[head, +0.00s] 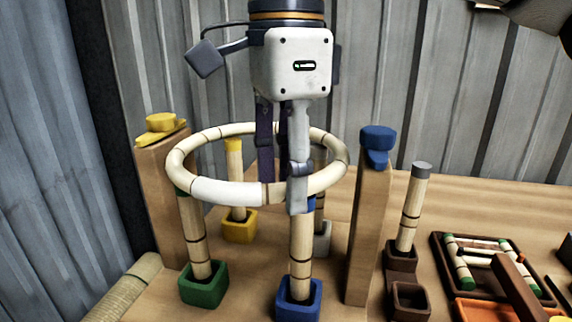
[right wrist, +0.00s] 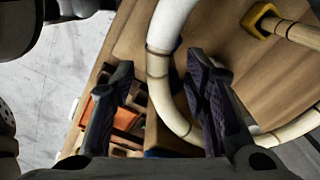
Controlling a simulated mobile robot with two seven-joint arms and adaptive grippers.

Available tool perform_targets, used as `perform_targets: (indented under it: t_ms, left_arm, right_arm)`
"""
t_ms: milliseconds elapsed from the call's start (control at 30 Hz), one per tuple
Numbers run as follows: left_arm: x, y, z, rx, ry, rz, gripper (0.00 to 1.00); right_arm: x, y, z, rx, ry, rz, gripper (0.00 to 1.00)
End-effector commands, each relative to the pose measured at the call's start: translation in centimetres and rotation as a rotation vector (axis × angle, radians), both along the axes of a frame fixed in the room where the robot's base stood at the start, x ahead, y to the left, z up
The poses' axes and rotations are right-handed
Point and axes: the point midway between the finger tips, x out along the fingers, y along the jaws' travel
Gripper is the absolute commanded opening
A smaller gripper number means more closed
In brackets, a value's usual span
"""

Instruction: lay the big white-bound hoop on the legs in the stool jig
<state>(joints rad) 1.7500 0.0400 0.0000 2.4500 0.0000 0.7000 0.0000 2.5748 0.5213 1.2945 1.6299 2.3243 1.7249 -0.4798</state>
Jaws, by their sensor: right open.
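The big hoop (head: 225,191) is pale rattan with a white-bound stretch at its front left. It lies about level at the tops of the legs in the stool jig. The green-socket leg (head: 195,240) and blue-socket leg (head: 300,250) stand under its front; the yellow-socket leg (head: 235,180) and a pale-socket leg (head: 320,212) stand behind. Whether it touches every top is unclear. My right gripper (head: 281,192) points down at the hoop's front, open. In the right wrist view the hoop (right wrist: 158,66) passes between the spread fingers (right wrist: 160,78).
Wooden posts with a yellow clamp (head: 160,122) and a blue clamp (head: 377,137) flank the jig. Right of it, a grey-topped rod (head: 412,205) stands in a brown socket, beside an empty socket (head: 409,300) and a dark tray (head: 437,245) of short pieces. A corrugated wall stands behind.

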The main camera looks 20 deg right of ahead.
Motion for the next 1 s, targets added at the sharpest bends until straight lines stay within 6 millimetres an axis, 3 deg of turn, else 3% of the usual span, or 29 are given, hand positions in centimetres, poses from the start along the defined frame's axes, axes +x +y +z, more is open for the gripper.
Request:
perform_targets:
  t_ms: [167, 267, 600, 800, 1000]
  left_arm:
    - [0.0, 0.0, 0.0, 0.0, 0.0, 0.0, 0.4]
    - [0.0, 0.0, 0.0, 0.0, 0.001, 0.0, 0.4]
    - [0.0, 0.0, 0.0, 0.0, 0.001, 0.0, 0.4]
    - [0.0, 0.0, 0.0, 0.0, 0.0, 0.0, 0.4]
    - [0.0, 0.0, 0.0, 0.0, 0.0, 0.0, 0.4]
  right_arm:
    - [0.0, 0.0, 0.3, 0.0, -0.001, 0.0, 0.42]
    - [0.0, 0.1, 1.6, 0.002, -0.002, -0.002, 0.42]
    - [-0.1, 0.1, 10.4, -0.002, -0.001, -0.003, 0.42]
    - [-0.1, 0.0, 12.0, -0.002, 0.0, 0.0, 0.42]
    - [-0.1, 0.0, 12.2, 0.0, 0.0, 0.0, 0.42]
